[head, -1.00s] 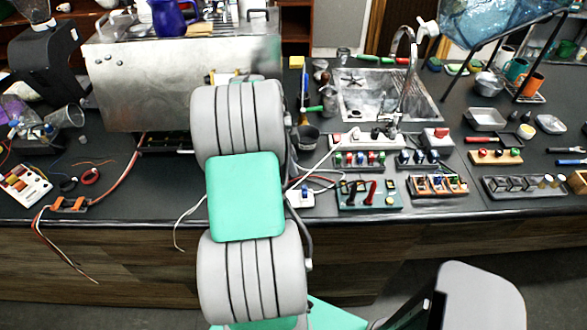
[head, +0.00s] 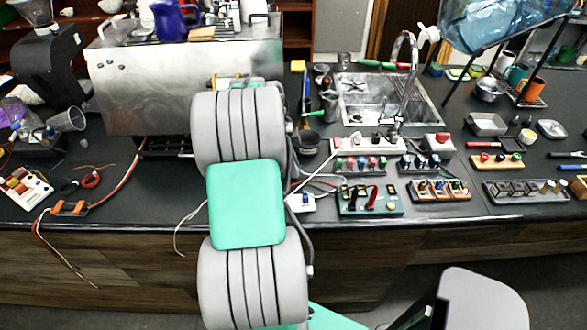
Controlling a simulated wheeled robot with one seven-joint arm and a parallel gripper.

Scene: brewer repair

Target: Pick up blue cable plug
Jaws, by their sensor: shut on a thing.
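My arm fills the middle of the head view and covers the counter behind it. My gripper is hidden behind my arm, so its jaws and anything in them do not show. I cannot pick out the blue cable plug with certainty. Red and white loose cables (head: 318,182) come out from behind the right side of my arm, near a small white box (head: 302,203). A rack with small coloured plugs (head: 361,165) stands to the right, some of them blue-looking.
A steel brewer (head: 135,85) stands at the back left. A sink (head: 360,105) with a tall tap lies right of my arm. A white power strip (head: 365,143) and several small boards, such as a green one (head: 345,207), crowd the counter. An orange cable clamp (head: 70,209) lies at the left.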

